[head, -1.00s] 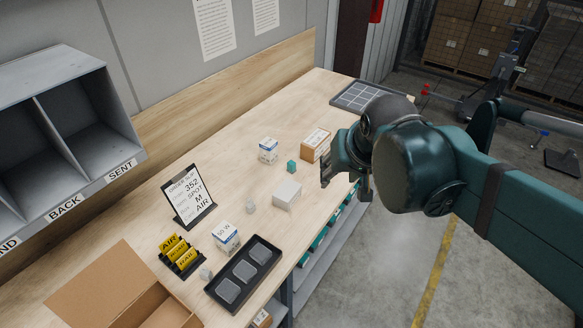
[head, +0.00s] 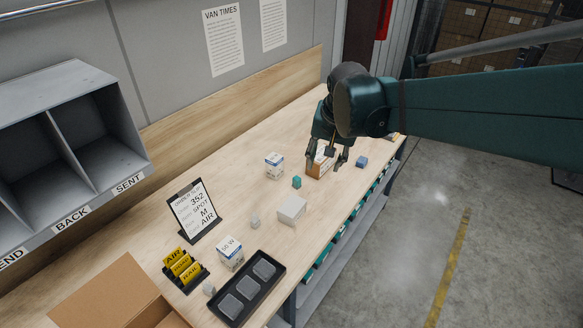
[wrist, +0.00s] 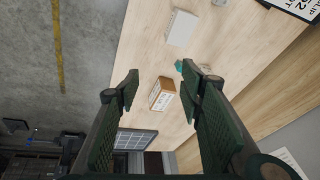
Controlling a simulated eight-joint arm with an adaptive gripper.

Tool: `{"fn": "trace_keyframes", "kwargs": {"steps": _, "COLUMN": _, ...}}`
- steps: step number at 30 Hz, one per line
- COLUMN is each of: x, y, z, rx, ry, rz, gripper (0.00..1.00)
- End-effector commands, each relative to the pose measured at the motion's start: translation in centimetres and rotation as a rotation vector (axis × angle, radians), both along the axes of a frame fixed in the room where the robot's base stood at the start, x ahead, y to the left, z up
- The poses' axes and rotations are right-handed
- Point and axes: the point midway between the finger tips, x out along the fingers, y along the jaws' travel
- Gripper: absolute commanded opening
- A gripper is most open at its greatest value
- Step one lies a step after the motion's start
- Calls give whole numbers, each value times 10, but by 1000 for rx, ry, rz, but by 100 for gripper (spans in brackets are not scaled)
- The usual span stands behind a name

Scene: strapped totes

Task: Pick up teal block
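The small teal block (head: 297,181) sits on the wooden bench, between a blue-and-white box and a brown box. In the wrist view the teal block (wrist: 179,66) shows just past the right fingertip, which seems to cover part of it. My gripper (head: 326,162) hangs over the bench around the brown box in the head view, to the right of and beyond the teal block.
The brown box (head: 318,166), blue-and-white box (head: 274,165) and pale box (head: 292,209) stand close around the block. A blue block (head: 361,161) lies near the bench's right edge. A black tray (head: 280,285) and sign (head: 193,210) are nearer. A gridded tray (wrist: 135,139) shows in the wrist view.

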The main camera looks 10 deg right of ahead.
Motion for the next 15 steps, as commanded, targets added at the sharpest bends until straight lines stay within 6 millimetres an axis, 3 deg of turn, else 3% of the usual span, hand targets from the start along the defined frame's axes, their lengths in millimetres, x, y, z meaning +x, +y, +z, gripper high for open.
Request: {"fn": "trace_keyframes", "kwargs": {"steps": 15, "x": 78, "y": 11, "z": -37, "rx": 40, "ry": 96, "rz": -135, "gripper": 38}}
